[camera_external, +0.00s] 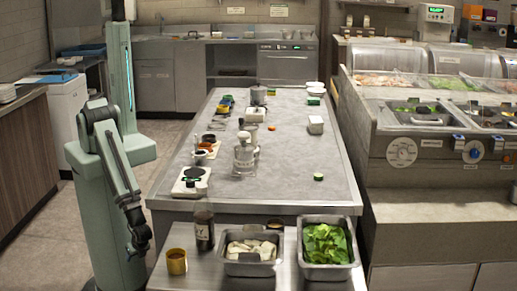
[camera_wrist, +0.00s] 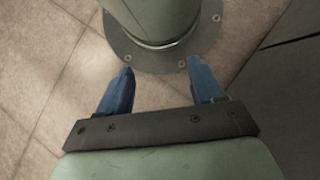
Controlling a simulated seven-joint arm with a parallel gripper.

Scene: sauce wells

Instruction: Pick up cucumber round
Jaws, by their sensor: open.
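The cucumber round (camera_external: 318,177) is a small green piece with a pale top. It lies on the right part of the grey island table (camera_external: 280,199), near its front, with clear surface around it. My gripper (camera_external: 137,246) hangs low beside my column, left of the tables and far from the cucumber round. In the wrist view my gripper's two blue fingers (camera_wrist: 158,80) are spread apart with nothing between them.
A near table holds a brown mug (camera_external: 177,262), a dark jar (camera_external: 204,232), a tray of white pieces (camera_external: 232,268) and a tray of green leaves (camera_external: 326,272).

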